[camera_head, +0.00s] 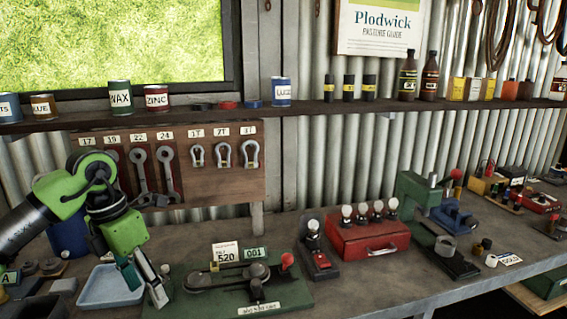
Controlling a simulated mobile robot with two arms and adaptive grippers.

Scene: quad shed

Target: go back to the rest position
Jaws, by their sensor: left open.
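My left arm, green and black, comes in from the left in the head view. My left gripper (147,284) points down over the bench, between a light blue tray (106,287) and a green board (291,295) that carries a dark metal mechanism. Its fingers are apart and I see nothing between them. The gripper overlaps the tray's right side in the picture; I cannot tell whether it touches it. My right gripper is not in view.
Behind the arm, a wooden tool board (220,185) holds spanners and shackles. A shelf (300,113) with tins and bottles runs above. Rightward on the bench stand a red box (368,240) with bulbs and a green press (413,188). The bench's front middle (390,285) is clear.

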